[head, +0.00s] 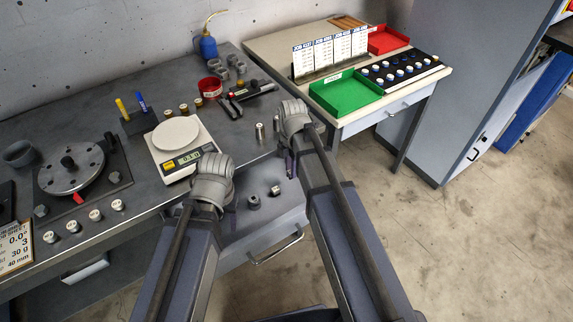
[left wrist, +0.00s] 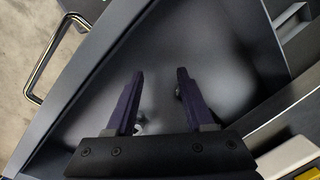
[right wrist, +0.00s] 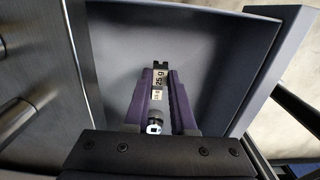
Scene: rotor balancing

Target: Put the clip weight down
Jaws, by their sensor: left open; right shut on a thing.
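The clip weight (right wrist: 157,88) is a narrow dark piece with white labels, one reading 25 g, in the right wrist view. My right gripper (right wrist: 158,72) is shut on it, with the grey drawer (right wrist: 205,55) behind it. I cannot tell whether the weight touches the drawer floor. In the head view, the right gripper's purple fingers (head: 290,163) show partly at the bench edge, and the weight cannot be made out. My left gripper (left wrist: 160,75) is open and empty over the drawer.
The open drawer (head: 240,240) holds small dark parts (head: 254,202) between my arms. On the bench stand a scale (head: 179,135), a rotor disc (head: 72,168) and several round weights. A side table at right holds a green tray (head: 346,92) and a red tray (head: 388,40).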

